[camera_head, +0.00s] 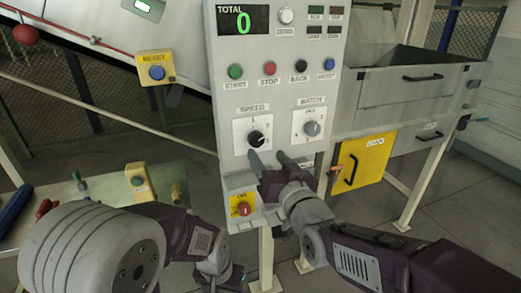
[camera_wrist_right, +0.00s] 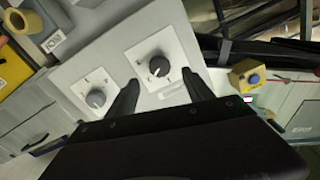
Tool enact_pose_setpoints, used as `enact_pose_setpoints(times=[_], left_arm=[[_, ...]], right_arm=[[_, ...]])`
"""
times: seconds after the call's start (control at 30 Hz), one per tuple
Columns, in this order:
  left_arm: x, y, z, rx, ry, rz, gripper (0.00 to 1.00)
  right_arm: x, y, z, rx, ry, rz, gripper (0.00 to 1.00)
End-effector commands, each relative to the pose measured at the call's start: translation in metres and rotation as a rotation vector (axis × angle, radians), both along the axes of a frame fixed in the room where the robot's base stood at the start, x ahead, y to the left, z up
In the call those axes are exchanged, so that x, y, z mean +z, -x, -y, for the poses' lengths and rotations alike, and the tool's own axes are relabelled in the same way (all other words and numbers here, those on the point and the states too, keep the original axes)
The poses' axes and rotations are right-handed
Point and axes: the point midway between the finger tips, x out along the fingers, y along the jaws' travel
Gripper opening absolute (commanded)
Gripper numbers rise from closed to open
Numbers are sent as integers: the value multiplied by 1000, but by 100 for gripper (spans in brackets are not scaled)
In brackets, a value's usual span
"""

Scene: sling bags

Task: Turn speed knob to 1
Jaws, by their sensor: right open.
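The black speed knob (camera_head: 256,138) sits on a white square plate under the SPEED label on the grey control panel (camera_head: 285,95). A pale mark shows toward its right side; the small scale marks are hard to read. My right gripper (camera_head: 269,158) is open and empty, its fingertips just below the knob in the head view. In the right wrist view the speed knob (camera_wrist_right: 158,67) lies ahead of and between the two open fingers (camera_wrist_right: 160,92), with no visible grip on it. My left gripper (camera_head: 230,278) shows only as a dark piece at the bottom edge; its fingers are unclear.
The grey batch knob (camera_head: 312,128) is close on the right of the speed knob. Several push buttons, including a red one (camera_head: 269,68), sit above. A red emergency button (camera_head: 243,208) is below. A yellow reset box (camera_head: 157,67) stands left, a yellow door (camera_head: 362,160) right.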

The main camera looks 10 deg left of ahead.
Motion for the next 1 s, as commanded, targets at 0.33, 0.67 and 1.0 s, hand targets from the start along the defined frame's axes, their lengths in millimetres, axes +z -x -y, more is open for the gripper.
enact_pose_setpoints(times=[0.33,0.67,1.0], left_arm=[[7,0,0,0,0,-1,52],[7,0,0,0,0,-1,52],[7,0,0,0,0,-1,52]], right_arm=[[0,-51,-34,-1,2,-1,60],[0,-56,-37,-1,1,-2,58],[-1,-56,-37,-1,4,0,0]])
